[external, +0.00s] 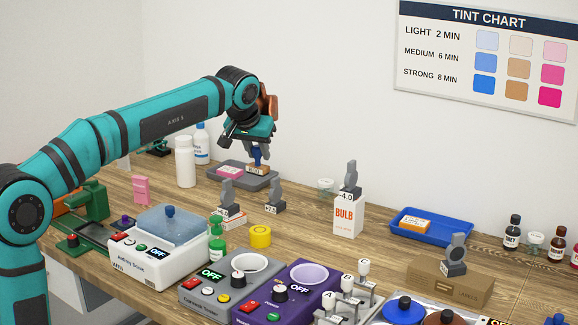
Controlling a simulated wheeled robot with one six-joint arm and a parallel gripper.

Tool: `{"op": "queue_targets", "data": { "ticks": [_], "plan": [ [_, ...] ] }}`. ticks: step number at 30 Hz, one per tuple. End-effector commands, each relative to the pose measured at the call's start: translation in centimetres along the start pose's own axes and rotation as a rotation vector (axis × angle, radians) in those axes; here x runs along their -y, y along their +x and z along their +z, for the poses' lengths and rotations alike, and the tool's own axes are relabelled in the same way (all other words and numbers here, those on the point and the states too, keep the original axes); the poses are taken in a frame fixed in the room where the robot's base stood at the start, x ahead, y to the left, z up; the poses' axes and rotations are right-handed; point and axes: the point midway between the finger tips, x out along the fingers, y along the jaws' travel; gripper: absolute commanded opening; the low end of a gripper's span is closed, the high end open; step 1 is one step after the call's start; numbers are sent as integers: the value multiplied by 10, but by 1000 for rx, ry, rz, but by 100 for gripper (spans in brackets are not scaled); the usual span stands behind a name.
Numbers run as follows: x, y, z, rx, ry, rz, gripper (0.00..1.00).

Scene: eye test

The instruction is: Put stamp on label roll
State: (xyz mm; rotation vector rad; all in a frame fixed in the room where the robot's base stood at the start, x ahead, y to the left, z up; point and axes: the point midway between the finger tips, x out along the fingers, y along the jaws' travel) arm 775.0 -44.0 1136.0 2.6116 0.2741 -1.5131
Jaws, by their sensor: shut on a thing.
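My gripper (258,146) is shut on a stamp (257,169) with a dark blue handle and a light wooden base with small lettering. The stamp is upright, over the right part of a grey tray (224,181). I cannot tell whether its base touches the tray. A small yellow roll (260,237) stands on the wooden table in front of the tray, apart from the gripper; it looks like the label roll, but no label text can be read on it.
A pink block (229,171) lies in the grey tray. A white machine (160,255) and a grey tester (230,285) crowd the front. A blue tray (455,232) is at right.

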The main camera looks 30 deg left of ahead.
Motion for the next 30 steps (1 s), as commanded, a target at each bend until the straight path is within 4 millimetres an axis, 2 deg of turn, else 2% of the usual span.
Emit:
{"op": "queue_targets", "data": {
  "ticks": [2, 4, 14, 21, 30],
  "plan": [
    [-7, -3, 11, 1, 8, 5, 3],
    [-5, 12, 16, 2, 6, 2, 3],
    [-5, 49, 36, 1, 6, 3, 3],
    [-4, 83, 56, 1, 5, 4, 3],
    [-4, 102, 67, 1, 6, 3, 3]
  ]
}}
